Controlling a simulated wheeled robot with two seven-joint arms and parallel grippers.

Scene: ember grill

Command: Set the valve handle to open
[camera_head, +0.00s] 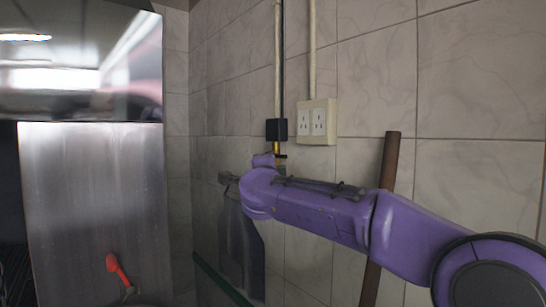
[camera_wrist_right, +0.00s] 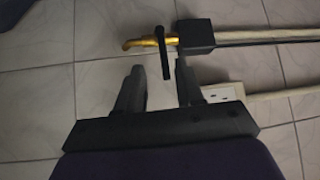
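The valve handle (camera_wrist_right: 163,55) is a thin black bar on a yellow pipe (camera_wrist_right: 137,43), just beside a black box (camera_wrist_right: 196,36). It lies crosswise to the pipe. In the head view the handle (camera_head: 282,156) shows small, below the black box (camera_head: 277,130) on the wall, partly behind my purple right arm. My right gripper (camera_wrist_right: 159,70) is open in the right wrist view. The handle's near end appears between its two fingertips; contact cannot be told. My right gripper's fingers are not clear in the head view. My left gripper is not in view.
A white outlet box (camera_head: 317,122) is on the tiled wall right of the black box, with pipes above. A brown pole (camera_head: 388,165) leans behind my right arm. A metal cabinet (camera_head: 95,200) and a red-handled item (camera_head: 117,269) are at left.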

